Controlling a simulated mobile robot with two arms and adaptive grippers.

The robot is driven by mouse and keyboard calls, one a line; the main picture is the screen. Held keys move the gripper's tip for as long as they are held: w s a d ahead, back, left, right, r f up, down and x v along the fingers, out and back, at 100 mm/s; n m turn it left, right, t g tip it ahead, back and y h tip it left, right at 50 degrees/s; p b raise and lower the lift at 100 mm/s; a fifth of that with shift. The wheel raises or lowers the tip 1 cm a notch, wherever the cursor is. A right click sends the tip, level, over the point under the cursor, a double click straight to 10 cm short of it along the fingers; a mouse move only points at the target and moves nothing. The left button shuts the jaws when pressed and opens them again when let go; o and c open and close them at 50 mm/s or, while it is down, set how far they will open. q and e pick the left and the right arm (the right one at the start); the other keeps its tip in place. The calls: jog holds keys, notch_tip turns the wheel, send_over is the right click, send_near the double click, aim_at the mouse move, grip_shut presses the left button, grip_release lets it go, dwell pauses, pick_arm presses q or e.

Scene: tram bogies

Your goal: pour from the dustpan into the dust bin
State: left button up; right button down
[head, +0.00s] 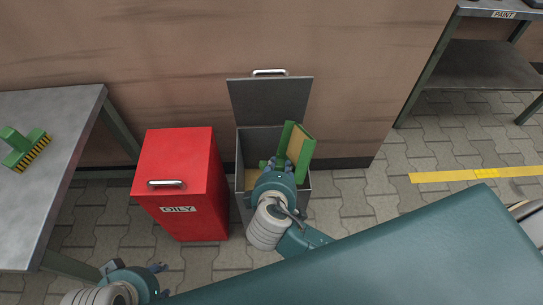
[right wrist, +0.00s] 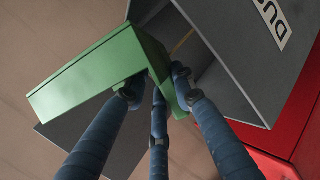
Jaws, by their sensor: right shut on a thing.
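The green dustpan (head: 308,147) is steeply tilted over the open grey dust bin (head: 243,145), with a tan surface showing inside the pan. My right gripper (head: 281,166) is shut on the dustpan, right above the bin's opening. In the right wrist view its blue fingers close around a part of the green dustpan (right wrist: 95,75), beside the grey bin (right wrist: 235,75) with partly visible lettering. Tan material also shows inside the bin in the head view; whether anything is falling cannot be told. My left gripper (head: 140,268) is empty and open at the bottom left.
The bin's lid (head: 268,98) stands open against the wall. A closed red bin (head: 180,180) marked OILY stands just left. A grey table (head: 60,115) at the left holds a green brush (head: 25,148). A shelf (head: 480,65) stands at the right; paved floor there is free.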

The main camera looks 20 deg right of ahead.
pick_arm(q)
jog(key=shift+f, duration=0.15)
pick_arm(e)
jog(key=shift+a, duration=0.1)
pick_arm(q)
jog(key=shift+r+p, duration=0.75)
jog(key=shift+r, duration=0.1)
pick_arm(e)
jog(key=shift+w+a+f+n+h, duration=0.15)
jog(key=shift+a+n+h, duration=0.15)
jog(key=shift+a+h, duration=0.15)
jog(key=shift+w+a+n+h, duration=0.1)
jog(key=shift+a+n+h, duration=0.25)
jog(key=shift+a, duration=0.1)
pick_arm(q)
jog(key=shift+f, duration=0.1)
jog(key=shift+w+f, duration=0.15)
jog(key=shift+f, duration=0.15)
jog(key=shift+f, duration=0.2)
jog(key=shift+p, duration=0.3)
pick_arm(e)
jog(key=shift+a+f+n+h, duration=0.1)
jog(key=shift+n+h, duration=0.25)
jog(key=shift+h, duration=0.05)
pick_arm(q)
jog(key=shift+p+x, duration=0.3)
jog(key=shift+x, duration=0.9)
pick_arm(e)
jog(key=shift+f+h, duration=0.1)
jog(key=shift+h, duration=0.2)
